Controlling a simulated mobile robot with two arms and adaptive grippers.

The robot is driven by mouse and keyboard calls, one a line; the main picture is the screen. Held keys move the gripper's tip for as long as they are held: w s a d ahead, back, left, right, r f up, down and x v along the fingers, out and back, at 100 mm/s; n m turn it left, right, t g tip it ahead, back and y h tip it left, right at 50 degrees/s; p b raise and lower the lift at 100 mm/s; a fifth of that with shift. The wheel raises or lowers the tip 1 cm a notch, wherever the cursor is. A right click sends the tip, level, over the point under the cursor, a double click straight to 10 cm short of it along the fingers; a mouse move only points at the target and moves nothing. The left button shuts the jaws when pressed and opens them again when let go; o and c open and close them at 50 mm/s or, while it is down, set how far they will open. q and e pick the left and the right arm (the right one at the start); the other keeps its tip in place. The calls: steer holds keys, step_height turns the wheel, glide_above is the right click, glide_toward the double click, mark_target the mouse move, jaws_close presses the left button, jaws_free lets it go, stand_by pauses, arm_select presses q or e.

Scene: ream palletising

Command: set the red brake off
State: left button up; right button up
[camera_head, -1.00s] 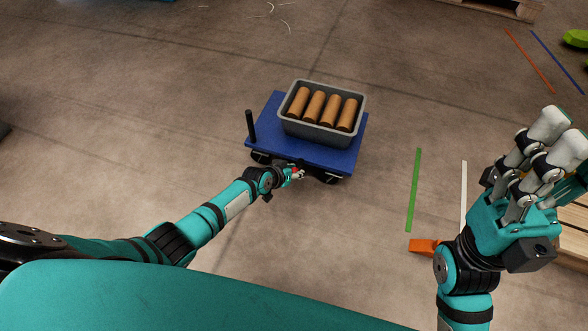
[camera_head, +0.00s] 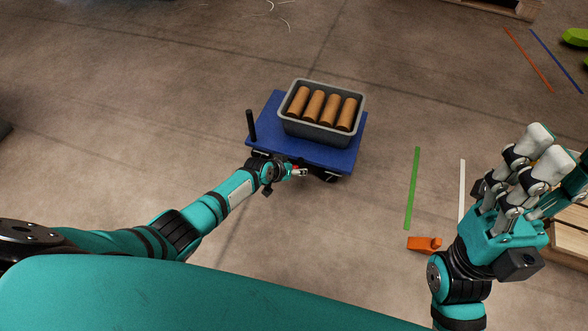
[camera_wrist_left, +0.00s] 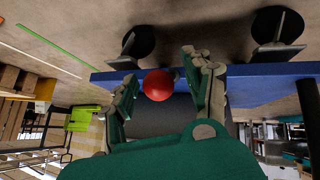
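The red brake shows as a round red knob (camera_wrist_left: 158,85) in the left wrist view, at the near edge of the blue cart (camera_head: 268,125). In the head view only a small bit of red (camera_head: 295,168) shows by my left fingertips. My left gripper (camera_head: 303,172) is low at that cart edge. In the left wrist view its two fingers (camera_wrist_left: 165,80) stand apart with the knob between them, and a gap shows at least on the right side. My right gripper (camera_head: 543,150) is raised at the right, its fingers apart and empty.
A grey bin (camera_head: 320,133) with several brown cylinders stands on the cart, beside a black upright post (camera_head: 251,125). Green (camera_head: 412,188) and white (camera_head: 462,190) floor strips and an orange object (camera_head: 424,243) lie right of the cart. Floor around the cart is mostly clear.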

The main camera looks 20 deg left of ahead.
arm_select(q)
steer(key=shift+r, duration=0.1)
steer(key=shift+s+r, duration=0.1)
steer(key=shift+r, duration=0.1)
steer(key=v, duration=1.1)
steer(key=shift+s, duration=0.2)
steer(key=shift+r, duration=0.1)
